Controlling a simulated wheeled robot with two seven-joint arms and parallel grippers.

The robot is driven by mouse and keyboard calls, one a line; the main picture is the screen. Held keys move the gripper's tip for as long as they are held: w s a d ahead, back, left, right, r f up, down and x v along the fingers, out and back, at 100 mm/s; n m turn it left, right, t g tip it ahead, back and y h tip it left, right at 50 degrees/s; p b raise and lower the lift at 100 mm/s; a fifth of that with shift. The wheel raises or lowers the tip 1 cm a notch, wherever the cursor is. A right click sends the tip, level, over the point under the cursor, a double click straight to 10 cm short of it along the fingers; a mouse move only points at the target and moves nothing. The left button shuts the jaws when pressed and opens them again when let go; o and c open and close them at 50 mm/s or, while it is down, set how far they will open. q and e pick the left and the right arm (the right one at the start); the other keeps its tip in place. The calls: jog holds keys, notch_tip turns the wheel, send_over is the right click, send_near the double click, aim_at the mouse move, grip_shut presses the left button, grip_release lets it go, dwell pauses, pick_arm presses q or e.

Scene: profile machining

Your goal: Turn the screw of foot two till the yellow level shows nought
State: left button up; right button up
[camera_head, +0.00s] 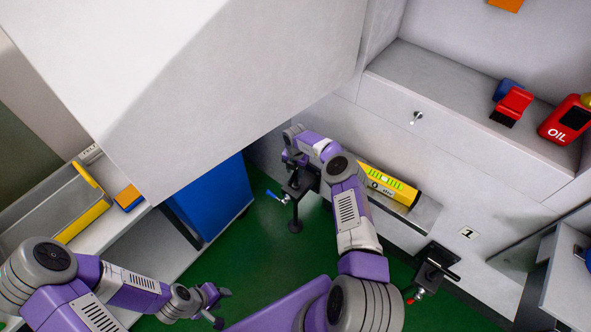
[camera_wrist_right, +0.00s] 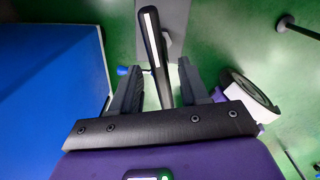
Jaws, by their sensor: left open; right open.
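The yellow level (camera_head: 390,184) lies on a ledge of the grey machine, right of my right forearm. Its reading is too small to tell. A black levelling foot (camera_head: 296,226) with a blue-tipped handle (camera_head: 273,195) stands below my right gripper (camera_head: 293,160); its number is not visible. In the right wrist view that gripper (camera_wrist_right: 158,80) is open, with a dark bar (camera_wrist_right: 153,40) between its fingers and the blue tip (camera_wrist_right: 122,70) beside the left finger. Contact cannot be told. My left gripper (camera_head: 222,306) is open and empty, low over the green floor.
Another black foot (camera_head: 435,268) with a red tip is by the label 1 (camera_head: 469,233). A blue cabinet (camera_head: 215,200) stands left of the machine. A red oil can (camera_head: 566,120) and a red brush (camera_head: 512,105) sit on the upper shelf. Green floor lies between.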

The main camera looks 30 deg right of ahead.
notch_tip(320, 180, up, 8)
jog(key=p, duration=0.2)
jog(key=shift+f+p, duration=0.2)
jog(key=shift+p, duration=0.1)
jog(key=s+a+f+n+t+h, duration=0.1)
jog(key=s+a+n+t, duration=0.2)
jog(key=a+n, duration=0.8)
jog(key=s+a+f+n+t, duration=0.1)
jog(key=s+a+n+t, duration=0.3)
jog(key=n, duration=1.2)
jog(key=s+a+n+g+y, duration=0.2)
jog(key=s+n, duration=0.6)
jog(key=s, duration=0.4)
jog(key=s+a+r+n+g+y, duration=0.1)
jog(key=s+a+n+g+y, duration=0.2)
jog(key=s+a+n, duration=0.4)
jog(key=s+n+g, duration=0.1)
jog(key=s+n, duration=0.1)
jog(key=s, duration=0.4)
jog(key=shift+a+g, duration=0.3)
